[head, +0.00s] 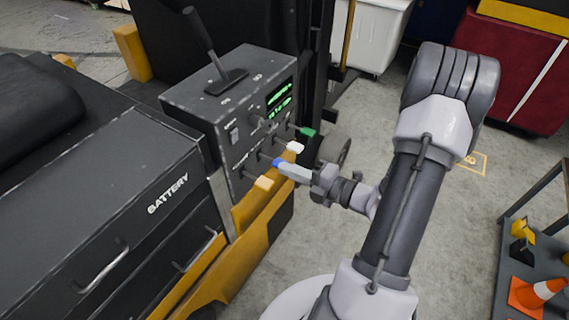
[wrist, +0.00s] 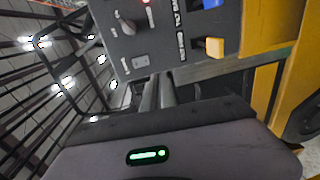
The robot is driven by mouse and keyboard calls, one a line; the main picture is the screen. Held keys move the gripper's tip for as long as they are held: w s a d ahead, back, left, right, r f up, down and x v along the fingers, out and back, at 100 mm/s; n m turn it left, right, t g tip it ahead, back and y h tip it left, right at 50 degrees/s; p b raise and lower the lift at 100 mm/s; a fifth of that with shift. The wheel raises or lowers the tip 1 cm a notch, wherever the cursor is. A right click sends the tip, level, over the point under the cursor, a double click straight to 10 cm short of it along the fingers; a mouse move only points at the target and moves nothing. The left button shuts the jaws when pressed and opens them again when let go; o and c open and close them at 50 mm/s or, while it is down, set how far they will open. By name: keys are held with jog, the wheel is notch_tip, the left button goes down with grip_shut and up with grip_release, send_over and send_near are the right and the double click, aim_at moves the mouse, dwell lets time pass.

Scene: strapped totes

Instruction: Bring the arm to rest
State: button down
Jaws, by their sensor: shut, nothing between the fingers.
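My arm reaches across the right half of the head view. My gripper (head: 288,170) points left toward the front of a dark control box (head: 203,125). Its shut fingers overlap the blue lever knob (head: 277,162) in the head view. In the wrist view my gripper (wrist: 160,80) is shut and empty in front of the grey panel (wrist: 140,45). There the blue knob (wrist: 211,4) and a yellow-orange knob (wrist: 209,47) lie up and to the right, apart from the fingers. Whether the fingertips touch the panel is unclear.
The head view also shows white (head: 295,147), green (head: 306,131) and yellow-orange (head: 264,183) knobs. A black battery cabinet (head: 110,190) fills the left. A white bin (head: 375,35) and a red tote (head: 515,70) stand behind. A cart (head: 498,260) with a cone (head: 538,292) is at right.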

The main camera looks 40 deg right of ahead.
jog(key=s+a+r+n+g+y+b, duration=0.15)
jog(key=a+n+g, duration=0.25)
jog(key=a+n, duration=0.45)
jog(key=s+a+r+n+g+y, duration=0.1)
jog(key=s+a+r+n+g, duration=0.25)
jog(key=a+n, duration=0.45)
jog(key=s+a+r+n+g+y+b, duration=0.1)
jog(key=s+a+r+n+g, duration=0.1)
jog(key=a+n+g, duration=0.6)
jog(key=s+d+r+n+t+h, duration=0.1)
jog(key=s+r+n+t+h, duration=0.1)
jog(key=n, duration=0.8)
jog(key=s+d+r+n+t+h, duration=0.1)
jog(key=s+r+n+t+h, duration=0.2)
jog(key=n, duration=0.8)
jog(key=shift+s+d+t+h+b, duration=0.25)
jog(key=shift+s+t+h+b, duration=0.25)
jog(key=shift+h, duration=0.75)
jog(key=shift+r, duration=0.1)
